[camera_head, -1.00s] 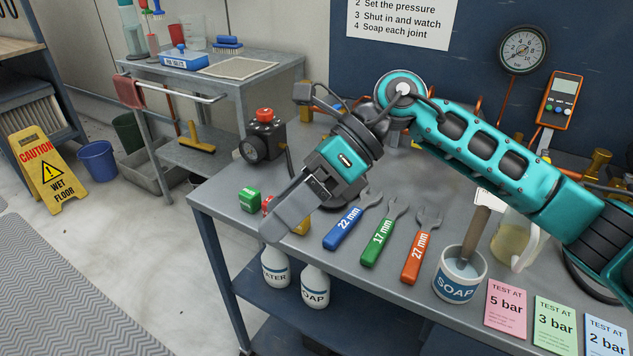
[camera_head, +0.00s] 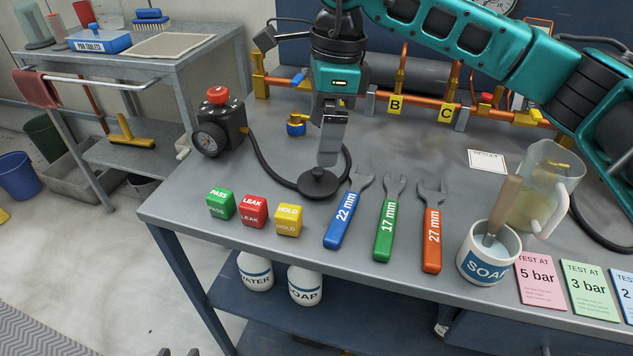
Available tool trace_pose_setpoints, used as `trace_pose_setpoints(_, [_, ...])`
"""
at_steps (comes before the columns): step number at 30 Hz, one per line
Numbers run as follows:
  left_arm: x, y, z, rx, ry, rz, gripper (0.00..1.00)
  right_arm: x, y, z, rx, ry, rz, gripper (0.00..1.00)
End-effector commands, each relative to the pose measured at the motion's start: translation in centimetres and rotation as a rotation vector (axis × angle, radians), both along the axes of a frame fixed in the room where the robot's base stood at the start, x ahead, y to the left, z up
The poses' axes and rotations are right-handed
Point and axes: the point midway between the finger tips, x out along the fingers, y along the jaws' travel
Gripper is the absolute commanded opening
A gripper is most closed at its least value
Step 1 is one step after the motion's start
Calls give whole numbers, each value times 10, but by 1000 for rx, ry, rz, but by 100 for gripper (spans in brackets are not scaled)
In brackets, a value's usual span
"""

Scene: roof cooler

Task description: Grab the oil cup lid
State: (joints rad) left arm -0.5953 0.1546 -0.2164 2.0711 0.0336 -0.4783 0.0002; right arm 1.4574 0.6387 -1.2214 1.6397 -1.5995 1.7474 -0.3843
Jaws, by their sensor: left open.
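I see nothing that is clearly an oil cup or its lid. A round black disc with a raised knob (camera_head: 318,183) lies on the grey bench at the end of a black hose. My left gripper (camera_head: 329,158) points down just above and behind this disc, and its fingers hide part of the hose. Its fingers overlap in this view, so the gap between them does not show, and nothing is seen held in it. I cannot tell whether the fingertips touch the disc. My right gripper is not in view.
PASS, LEAK and HOLD cubes (camera_head: 253,211) sit left of the disc. Blue, green (camera_head: 389,220) and orange wrenches lie to its right. A SOAP cup with a brush (camera_head: 488,254) and a jug (camera_head: 545,185) stand farther right. A black pump with a gauge (camera_head: 220,124) is at left. Copper pipes run behind.

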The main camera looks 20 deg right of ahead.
Motion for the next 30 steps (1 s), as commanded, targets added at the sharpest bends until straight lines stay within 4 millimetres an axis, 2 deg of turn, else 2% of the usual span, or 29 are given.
trace_pose_setpoints(1, [0, -1, -4, -2, 2, 2, 42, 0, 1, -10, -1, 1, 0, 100])
trace_pose_setpoints(3, [-1, -1, -5, -4, 2, 3, 42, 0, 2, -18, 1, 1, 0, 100])
trace_pose_setpoints(11, [0, -2, -9, -9, 3, 6, 42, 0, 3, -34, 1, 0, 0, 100])
trace_pose_setpoints(19, [0, -2, -19, -7, 5, 5, 42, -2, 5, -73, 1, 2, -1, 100])
trace_pose_setpoints(27, [3, -1, -14, -6, -4, 2, 42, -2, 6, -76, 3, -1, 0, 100])
trace_pose_setpoints(30, [4, -1, -13, -4, -6, 0, 42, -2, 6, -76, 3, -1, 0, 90])
